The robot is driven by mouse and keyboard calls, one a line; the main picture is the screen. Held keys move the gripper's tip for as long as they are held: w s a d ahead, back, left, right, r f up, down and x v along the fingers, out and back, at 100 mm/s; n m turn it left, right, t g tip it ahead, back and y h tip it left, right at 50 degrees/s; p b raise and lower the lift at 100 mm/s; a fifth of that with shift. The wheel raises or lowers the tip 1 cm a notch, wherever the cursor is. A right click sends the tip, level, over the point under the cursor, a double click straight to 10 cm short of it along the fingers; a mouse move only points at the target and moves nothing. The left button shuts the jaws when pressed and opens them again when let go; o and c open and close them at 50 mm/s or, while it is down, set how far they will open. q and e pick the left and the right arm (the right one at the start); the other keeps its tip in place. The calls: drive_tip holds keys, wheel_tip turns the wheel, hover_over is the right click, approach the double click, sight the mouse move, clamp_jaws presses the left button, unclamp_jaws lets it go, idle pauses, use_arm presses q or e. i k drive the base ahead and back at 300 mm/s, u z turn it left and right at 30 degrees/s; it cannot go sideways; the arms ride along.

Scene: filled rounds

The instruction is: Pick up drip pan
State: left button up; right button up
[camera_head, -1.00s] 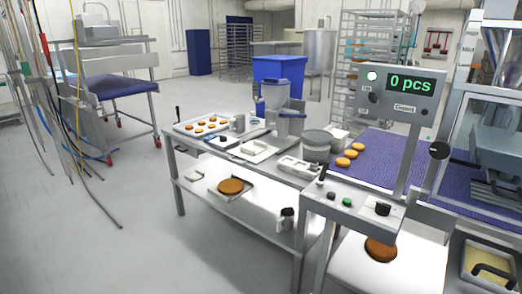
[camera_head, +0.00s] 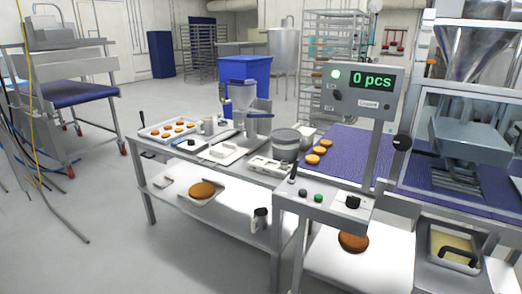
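A grey metal pan (camera_head: 441,266) with a cream-coloured layer inside and a black handle (camera_head: 458,254) sits low at the right, under the conveyor machine. It looks like the drip pan. The machine's frame stands above it, and its far side is partly in shadow. Neither of my grippers shows in the head view, so nothing is seen touching the pan.
A control post with a "0 pcs" display (camera_head: 371,80) stands left of the machine (camera_head: 465,150). A steel table (camera_head: 178,150) holds a tray of patties (camera_head: 172,122) and tools. Open floor (camera_head: 95,255) lies at the lower left; cables hang at far left.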

sight(455, 250)
drive_tip(key=z, duration=1.3)
drive_tip(key=k, duration=1.2)
drive_tip(key=z, duration=0.55)
drive_tip(key=i, duration=0.5)
drive_tip(key=z, duration=0.95)
drive_tip(key=i, duration=2.45)
drive_tip(key=u, duration=0.9)
drive_tip(key=i, duration=0.75)
drive_tip(key=u, duration=0.9)
